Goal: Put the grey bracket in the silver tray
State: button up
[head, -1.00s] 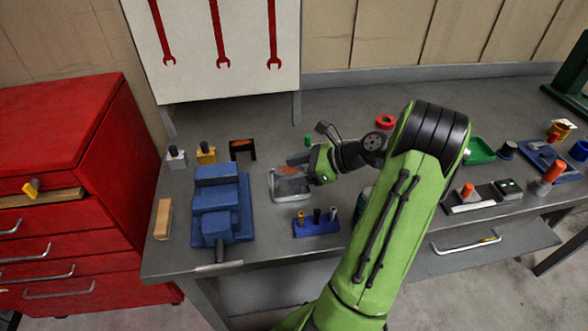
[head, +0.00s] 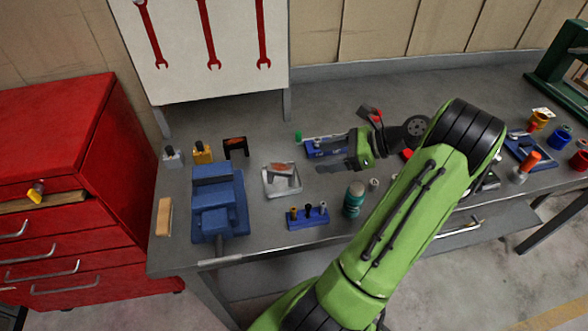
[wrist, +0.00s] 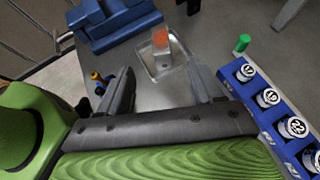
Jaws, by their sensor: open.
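The silver tray (head: 271,188) lies on the bench right of the blue vise, and it also shows in the wrist view (wrist: 151,71). The grey bracket (head: 281,169), with an orange-red patch, is in the tray, toward its far side. In the wrist view the bracket (wrist: 160,41) stands up above the tray's rim; I cannot tell whether it leans on that rim. My gripper (head: 328,155) is open and empty, to the right of the tray and apart from the bracket. In the wrist view its two fingers (wrist: 161,88) are spread, with bare bench between them.
A blue vise (head: 217,203) stands left of the tray. A dark bracket (head: 236,147) stands behind it. A blue holder (head: 307,219) with small pegs is in front, near a teal can (head: 353,199). A blue socket rack (wrist: 262,110) lies close to my gripper's right finger.

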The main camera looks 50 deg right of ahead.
jog(key=w+a+r+n+g+h, duration=0.1)
jog(key=w+a+r+n+g, duration=0.25)
jog(key=a+n, duration=0.35)
jog(key=w+a+r+n+g+h, duration=0.15)
jog(key=w+a+n, duration=0.3)
jog(key=a, duration=0.55)
jog(key=s+a+r+n+g+h, duration=0.1)
jog(key=s+a+r+n+h, duration=0.2)
jog(key=a+n, duration=0.55)
jog(key=s+a+r+n+t+h, duration=0.1)
jog(key=s+a+n, duration=0.3)
jog(key=s+n, duration=0.5)
jog(key=shift+s+r, duration=0.2)
jog(key=shift+s, duration=1.05)
